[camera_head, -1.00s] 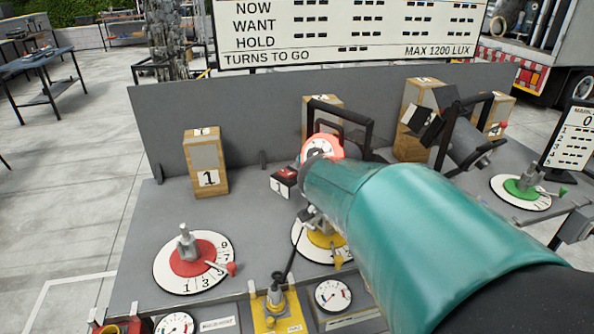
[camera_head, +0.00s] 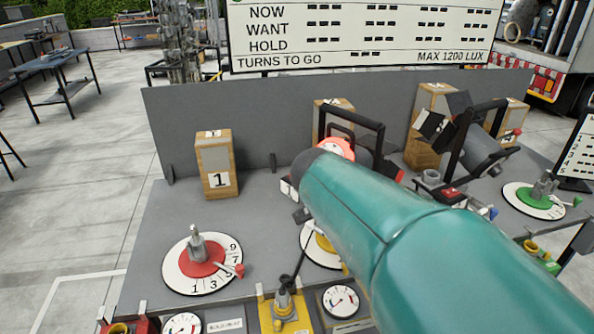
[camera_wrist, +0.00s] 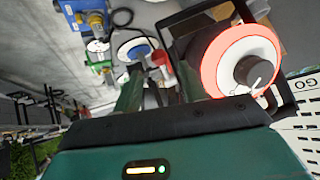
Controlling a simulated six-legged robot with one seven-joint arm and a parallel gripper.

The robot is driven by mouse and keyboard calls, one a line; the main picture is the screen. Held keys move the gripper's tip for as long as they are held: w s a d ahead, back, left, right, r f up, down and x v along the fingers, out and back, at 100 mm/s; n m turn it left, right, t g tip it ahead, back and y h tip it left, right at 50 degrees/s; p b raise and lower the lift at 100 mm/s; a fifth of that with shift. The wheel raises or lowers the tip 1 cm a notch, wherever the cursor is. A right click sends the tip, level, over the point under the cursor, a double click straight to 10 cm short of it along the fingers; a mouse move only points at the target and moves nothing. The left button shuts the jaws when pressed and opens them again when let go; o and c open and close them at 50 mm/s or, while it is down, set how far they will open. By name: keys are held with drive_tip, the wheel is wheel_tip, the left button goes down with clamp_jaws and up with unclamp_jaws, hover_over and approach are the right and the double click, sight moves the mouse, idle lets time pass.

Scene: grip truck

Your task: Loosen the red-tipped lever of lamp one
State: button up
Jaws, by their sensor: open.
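A red-tipped lever (camera_head: 238,270) sticks out at the right of the red disc (camera_head: 200,262), on a white numbered dial with a metal post. The wooden block marked 1 (camera_head: 215,165) stands behind it. A dark lamp with an orange-red ring (camera_head: 336,149) stands behind my arm; the ring also shows in the wrist view (camera_wrist: 218,62). It has a red tip (camera_head: 399,176) at its right. I cannot tell which lever is lamp one's. My gripper (camera_wrist: 157,95) is open, its fingers pointing towards a blue disc; my teal arm hides them in the head view.
A second dark lamp (camera_head: 480,150) stands at the right. A yellow disc (camera_head: 322,242) is partly hidden by my arm, and a green disc (camera_head: 538,200) lies far right. A grey back panel (camera_head: 225,105) closes the bench. The bench between block 1 and the red disc is clear.

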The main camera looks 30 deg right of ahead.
drive_tip(key=v, duration=0.7)
drive_tip(key=shift+a, duration=0.15)
